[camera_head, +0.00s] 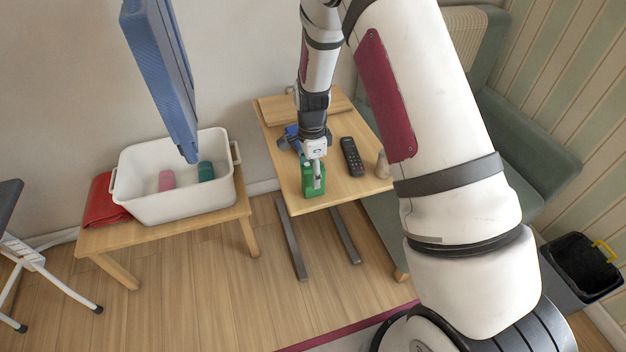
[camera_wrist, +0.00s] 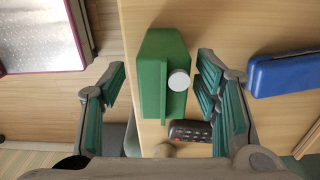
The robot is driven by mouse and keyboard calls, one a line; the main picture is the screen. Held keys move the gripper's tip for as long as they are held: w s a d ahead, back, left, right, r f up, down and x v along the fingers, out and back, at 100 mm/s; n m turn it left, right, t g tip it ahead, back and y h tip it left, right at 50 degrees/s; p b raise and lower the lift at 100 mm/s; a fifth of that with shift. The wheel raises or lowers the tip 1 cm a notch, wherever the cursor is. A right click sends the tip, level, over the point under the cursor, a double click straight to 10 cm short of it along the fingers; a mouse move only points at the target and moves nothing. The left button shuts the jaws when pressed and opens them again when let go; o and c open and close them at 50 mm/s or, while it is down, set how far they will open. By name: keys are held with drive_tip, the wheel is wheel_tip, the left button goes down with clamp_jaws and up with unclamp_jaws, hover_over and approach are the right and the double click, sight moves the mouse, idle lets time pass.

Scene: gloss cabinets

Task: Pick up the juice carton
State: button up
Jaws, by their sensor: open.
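The juice carton is a green box with a white cap. In the head view the carton (camera_head: 308,188) stands on the small wooden table near its front left edge, partly hidden by my gripper (camera_head: 314,172). In the wrist view the carton (camera_wrist: 160,62) shows from above, cap toward the lower right. My gripper (camera_wrist: 164,92) is open, with one finger pair to the left of the carton and the other to its right. There are gaps on both sides; the left gap looks wider. I cannot tell the height of the fingers relative to the carton.
A black remote (camera_head: 351,157) and a beige cone-like object (camera_head: 383,164) are on the table (camera_head: 336,190). A blue case (camera_wrist: 285,74) lies right of the carton in the wrist view. A white bin (camera_head: 185,205) stands on a bench at left. A green sofa (camera_head: 520,150) is at right.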

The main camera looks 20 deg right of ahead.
drive_tip(key=shift+w+d+f, duration=0.1)
drive_tip(key=shift+f, duration=1.25)
drive_tip(key=shift+d+f, duration=0.1)
drive_tip(key=shift+f, duration=1.2)
drive_tip(key=c, duration=0.9)
